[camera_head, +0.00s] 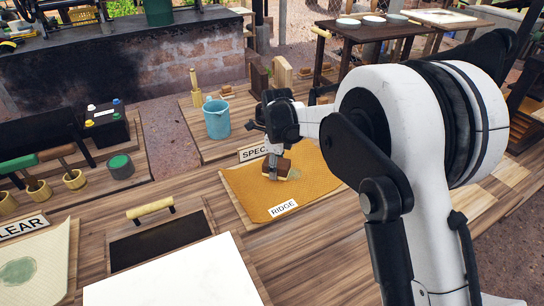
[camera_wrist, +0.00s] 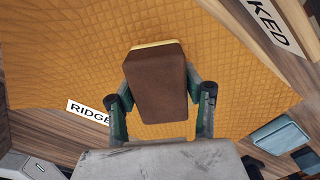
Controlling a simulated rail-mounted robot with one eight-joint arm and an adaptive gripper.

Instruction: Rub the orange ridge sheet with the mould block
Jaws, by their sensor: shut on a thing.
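The orange ridge sheet (camera_head: 250,197) lies on the wooden table in the head view, with a white RIDGE label (camera_head: 284,208) on its front edge. Its quilted surface fills much of the wrist view (camera_wrist: 60,60). The brown mould block (camera_wrist: 155,85), with a pale yellow edge, is between the two fingers of my gripper (camera_wrist: 160,100). In the head view the block (camera_head: 276,169) is over the sheet's upper middle, and a small greenish patch shows beside it. My gripper (camera_head: 274,162) is shut on the block. I cannot tell whether its underside touches the sheet.
A blue jug (camera_head: 216,120) stands behind the sheet near a partly hidden SPEC sign (camera_head: 255,153). A green-topped pot (camera_head: 121,166) and a black-topped box with a yellow handle (camera_head: 160,240) are to the left. A white board (camera_head: 175,280) lies in front.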

